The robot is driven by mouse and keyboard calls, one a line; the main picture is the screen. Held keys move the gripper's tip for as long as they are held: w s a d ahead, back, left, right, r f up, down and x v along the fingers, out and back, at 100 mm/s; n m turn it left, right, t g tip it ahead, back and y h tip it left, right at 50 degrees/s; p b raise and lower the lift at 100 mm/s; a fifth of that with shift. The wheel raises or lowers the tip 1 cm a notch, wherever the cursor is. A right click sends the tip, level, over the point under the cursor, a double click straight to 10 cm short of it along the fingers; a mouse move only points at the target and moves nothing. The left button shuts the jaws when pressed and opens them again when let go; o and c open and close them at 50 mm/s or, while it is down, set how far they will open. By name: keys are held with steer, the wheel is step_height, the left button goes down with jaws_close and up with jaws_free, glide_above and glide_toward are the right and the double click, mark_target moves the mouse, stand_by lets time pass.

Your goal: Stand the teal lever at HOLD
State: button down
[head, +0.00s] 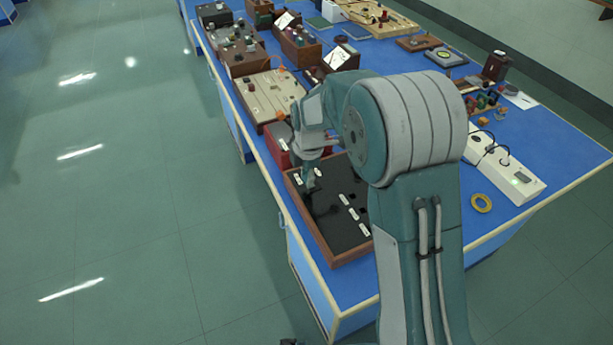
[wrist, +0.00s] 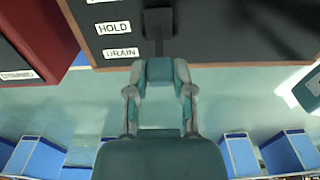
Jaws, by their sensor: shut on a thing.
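My gripper (wrist: 160,76) is shut on the teal lever (wrist: 160,68), whose teal end sits between the two fingers in the wrist view. A dark stem (wrist: 158,22) runs from it up over the dark panel (wrist: 225,35). Left of the stem are the white labels HOLD (wrist: 113,27) and DRAIN (wrist: 121,53), with another label cut off above. I cannot tell which label the lever lines up with. In the head view, my gripper (head: 309,184) is over the left part of the wood-framed panel (head: 337,261); my arm hides part of it.
A red box (head: 279,147) stands beside the panel's far end and shows at left in the wrist view (wrist: 50,30). A beige board (head: 268,95) lies beyond. Open floor is at left.

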steer(key=d+g+y, duration=0.1)
steer(key=y, duration=0.1)
steer(key=w+d+y, duration=0.1)
steer(key=y, duration=0.1)
steer(key=shift+w+d+r+g+y, duration=0.15)
steer(key=shift+d+r+g+y, duration=0.05)
steer(key=shift+d+g+y, duration=0.2)
steer(key=shift+c, duration=2.4)
jaws_free()
steer(key=shift+a, duration=0.1)
steer(key=v, duration=1.2)
steer(key=shift+w, duration=0.15)
